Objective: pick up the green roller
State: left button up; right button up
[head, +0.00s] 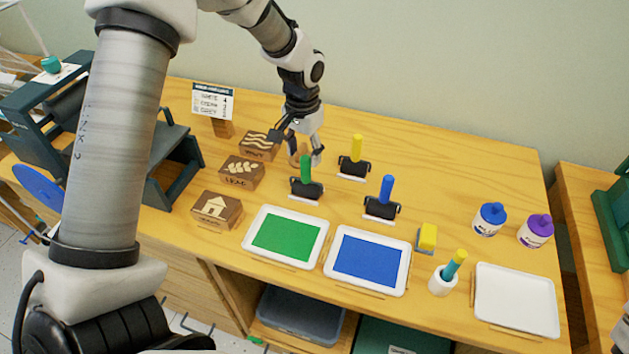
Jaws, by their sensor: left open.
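The green roller (306,185) stands on the wooden table with its green handle upright and its dark head in a white holder. My left gripper (297,148) reaches down from above, just behind the green handle. Its fingers are spread and nothing is held between them. One finger shows near the handle's top right; I cannot tell whether it touches the handle. A small tan object (297,157) shows partly below the gripper, mostly hidden. My right gripper is not in view.
A yellow roller (355,160) and a blue roller (384,200) stand close to the right. Wooden stamp blocks (242,173) lie left. Green (248,241) and blue (329,267) paint trays lie in front. Paint bottles (489,219) and a white tray (517,327) are farther right.

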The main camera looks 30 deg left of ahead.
aim_at(305, 173)
pick_arm(q)
jog(key=f, duration=0.4)
jog(key=f+p, duration=0.1)
jog(key=f, duration=0.1)
jog(key=shift+s+d+f, duration=0.15)
jog(key=shift+d+f, duration=0.15)
jog(key=shift+s+r, duration=0.1)
jog(key=shift+s, duration=0.1)
jog(key=shift+c, duration=1)
grip_shut()
